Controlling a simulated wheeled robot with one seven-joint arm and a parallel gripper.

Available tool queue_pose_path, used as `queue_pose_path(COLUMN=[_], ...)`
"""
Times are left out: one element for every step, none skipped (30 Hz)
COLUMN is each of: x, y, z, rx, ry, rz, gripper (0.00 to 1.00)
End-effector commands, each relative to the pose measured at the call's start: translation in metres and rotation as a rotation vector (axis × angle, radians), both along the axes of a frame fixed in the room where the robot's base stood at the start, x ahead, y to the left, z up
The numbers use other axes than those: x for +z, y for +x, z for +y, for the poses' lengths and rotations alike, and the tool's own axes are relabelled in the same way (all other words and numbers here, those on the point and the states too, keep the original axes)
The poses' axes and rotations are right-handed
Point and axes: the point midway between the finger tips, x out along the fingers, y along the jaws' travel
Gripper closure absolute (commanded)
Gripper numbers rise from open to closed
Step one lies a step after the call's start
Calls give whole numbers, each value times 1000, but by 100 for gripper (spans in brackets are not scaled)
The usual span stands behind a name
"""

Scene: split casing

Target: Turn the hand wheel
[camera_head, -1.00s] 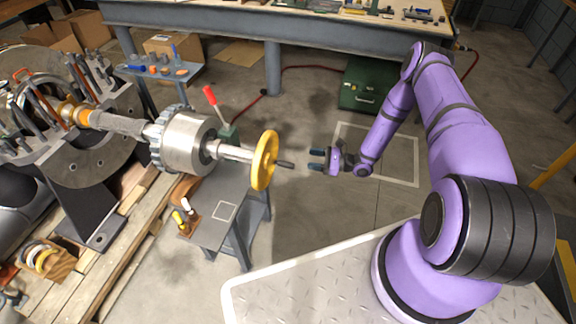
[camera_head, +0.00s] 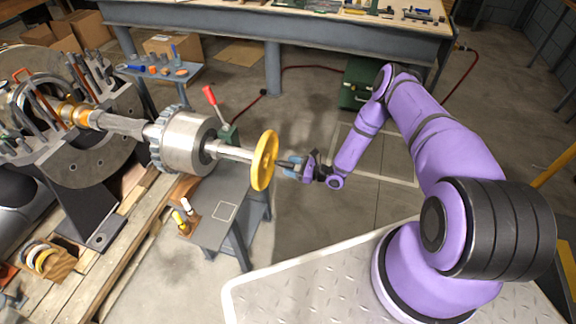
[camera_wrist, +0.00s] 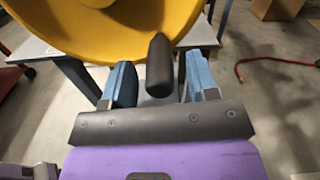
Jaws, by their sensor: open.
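The yellow hand wheel (camera_head: 265,160) stands upright at the right end of a shaft in the head view. It also fills the top of the wrist view (camera_wrist: 90,28). Its dark handle (camera_wrist: 159,66) sticks out from the wheel's face toward my gripper. My gripper (camera_head: 291,167) is at the handle, just right of the wheel. In the wrist view, the two blue fingers (camera_wrist: 158,84) are spread, one to each side of the handle. There is a gap on both sides, and the fingers do not appear to touch it.
The shaft carries a metal drum (camera_head: 188,144) and runs left into large machinery. A grey stand (camera_head: 238,240) is below the wheel. A small red-handled lever (camera_head: 210,96) stands behind the shaft. Open floor lies right of the wheel.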

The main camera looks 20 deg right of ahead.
Motion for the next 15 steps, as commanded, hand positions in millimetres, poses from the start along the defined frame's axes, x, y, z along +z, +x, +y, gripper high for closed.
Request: queue_pose_path(x=[0,0,0,0,0,0,0,0,0,0,0,0,0,0,0], y=[2,4,5,6,7,8,8,8,8,8,8,8,8,8,8], z=[4,6,8,9,10,11,11,11,12,12,11,11,11,11,11], rx=[1,1,1,0,0,0,0,0,0,-1,0,0,0,0,0], ry=[0,0,0,0,0,0,0,0,0,0,0,0,0,0,0], rz=[0,0,0,0,0,0,0,0,0,0,0,0,0,0,0], gripper=[46,46,46,46,46,46,46,46,46,46,46,46,46,46,53])
